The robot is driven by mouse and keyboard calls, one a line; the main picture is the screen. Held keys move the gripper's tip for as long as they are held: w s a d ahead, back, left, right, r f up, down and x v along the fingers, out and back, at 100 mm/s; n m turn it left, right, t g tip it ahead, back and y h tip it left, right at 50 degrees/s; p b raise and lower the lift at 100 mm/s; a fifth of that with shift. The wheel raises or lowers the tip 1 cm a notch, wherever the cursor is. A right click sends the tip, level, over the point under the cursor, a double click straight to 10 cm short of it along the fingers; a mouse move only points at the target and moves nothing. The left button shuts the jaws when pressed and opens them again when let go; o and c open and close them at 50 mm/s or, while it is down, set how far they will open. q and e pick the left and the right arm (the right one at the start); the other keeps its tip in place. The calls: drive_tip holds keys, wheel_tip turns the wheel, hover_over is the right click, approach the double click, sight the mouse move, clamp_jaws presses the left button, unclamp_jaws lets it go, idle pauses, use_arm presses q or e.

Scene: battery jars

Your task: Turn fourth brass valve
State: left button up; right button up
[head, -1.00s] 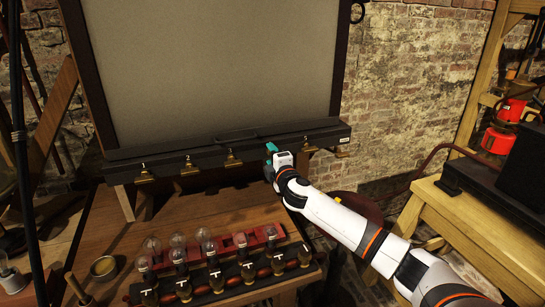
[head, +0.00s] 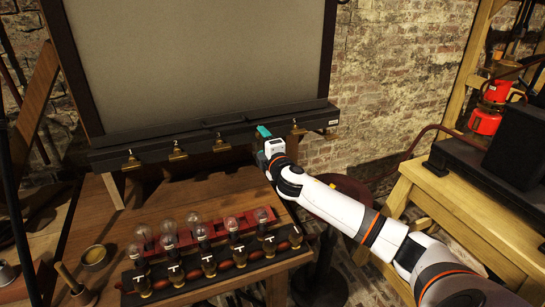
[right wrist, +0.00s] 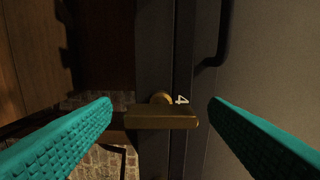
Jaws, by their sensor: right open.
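The fourth brass valve (right wrist: 162,117) shows in the right wrist view as a flat brass handle on a round stem, beside a white "4". It lies between the two teal fingers of my right gripper, which are open and apart from it on both sides. In the head view my right gripper (head: 264,132) is at the dark rail (head: 200,133) under the grey panel and hides this valve. Other brass valves show along the rail: the first (head: 130,160), second (head: 178,150) and third (head: 221,145) to its left, and another (head: 298,128) to its right. My left gripper is out of view.
A pale wooden bench (head: 425,190) with black and red equipment stands at the right.

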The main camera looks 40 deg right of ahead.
drive_tip(key=b+v, duration=0.1)
drive_tip(key=v, duration=0.8)
drive_tip(key=shift+s+b, duration=0.3)
drive_tip(key=shift+b, duration=0.05)
drive_tip(key=shift+a, duration=0.1)
